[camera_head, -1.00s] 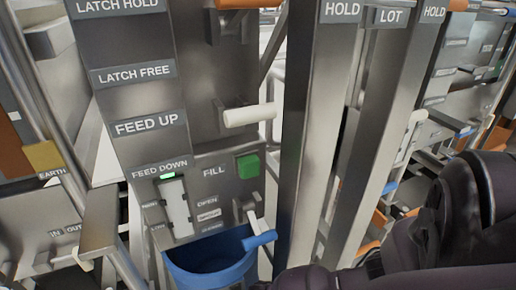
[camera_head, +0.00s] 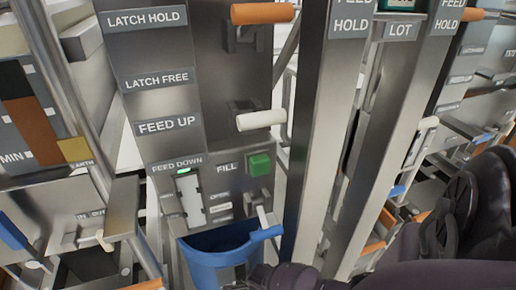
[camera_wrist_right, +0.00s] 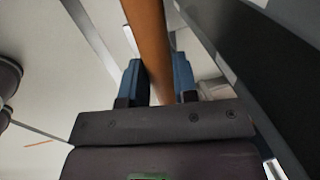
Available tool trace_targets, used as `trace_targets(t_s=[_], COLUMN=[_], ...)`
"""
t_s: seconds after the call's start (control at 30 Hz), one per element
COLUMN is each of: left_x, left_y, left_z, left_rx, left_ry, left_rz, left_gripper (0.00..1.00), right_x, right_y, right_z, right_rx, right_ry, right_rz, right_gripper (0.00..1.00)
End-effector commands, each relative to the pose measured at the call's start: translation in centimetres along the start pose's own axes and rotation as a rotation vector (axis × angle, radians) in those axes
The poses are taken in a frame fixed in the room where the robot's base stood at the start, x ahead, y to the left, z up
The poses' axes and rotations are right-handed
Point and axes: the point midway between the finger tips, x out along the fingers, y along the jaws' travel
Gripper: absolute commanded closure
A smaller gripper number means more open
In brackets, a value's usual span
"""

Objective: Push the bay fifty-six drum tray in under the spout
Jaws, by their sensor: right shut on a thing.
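A blue drum (camera_head: 208,268) with an open top stands at the bottom centre of the head view, below the FILL panel. My right arm reaches in from the right and covers part of its lower right side. In the right wrist view my right gripper (camera_wrist_right: 158,85) has its blue fingers on both sides of an orange bar (camera_wrist_right: 146,32) and is shut on it. I cannot tell from the head view what the bar belongs to. The tray under the drum and the bay fifty-six label do not show clearly. My left gripper is not in view.
A green button (camera_head: 259,164), a white handle (camera_head: 260,120) and an orange handle (camera_head: 262,13) are on the panel. A steel post (camera_head: 322,150) rises to the right.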

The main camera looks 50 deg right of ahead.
Motion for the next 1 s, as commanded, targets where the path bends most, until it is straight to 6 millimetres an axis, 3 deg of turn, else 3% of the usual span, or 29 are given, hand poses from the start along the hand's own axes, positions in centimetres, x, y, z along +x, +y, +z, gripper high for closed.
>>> trace_targets(t_s=[0.03, 0.2, 0.63, 0.83, 1.0], left_x=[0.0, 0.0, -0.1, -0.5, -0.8], left_y=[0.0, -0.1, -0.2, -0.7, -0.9], left_z=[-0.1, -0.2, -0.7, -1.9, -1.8], left_rx=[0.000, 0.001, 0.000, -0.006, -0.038], left_ry=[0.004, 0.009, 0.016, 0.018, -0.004], left_rz=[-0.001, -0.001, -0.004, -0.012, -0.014], left_gripper=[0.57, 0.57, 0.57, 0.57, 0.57], right_x=[-0.4, -0.4, -0.7, -3.6, -6.8], right_y=[-1.4, -1.2, -0.7, -1.2, -1.4], right_z=[0.1, 0.1, 0.1, 0.4, 0.4], right_rx=[0.000, 0.000, 0.001, 0.003, 0.005], right_ry=[-0.005, -0.004, -0.004, -0.010, -0.013], right_rz=[-0.026, -0.022, -0.013, -0.021, -0.025], right_gripper=[0.70, 0.48, 0.48, 0.48, 0.48])
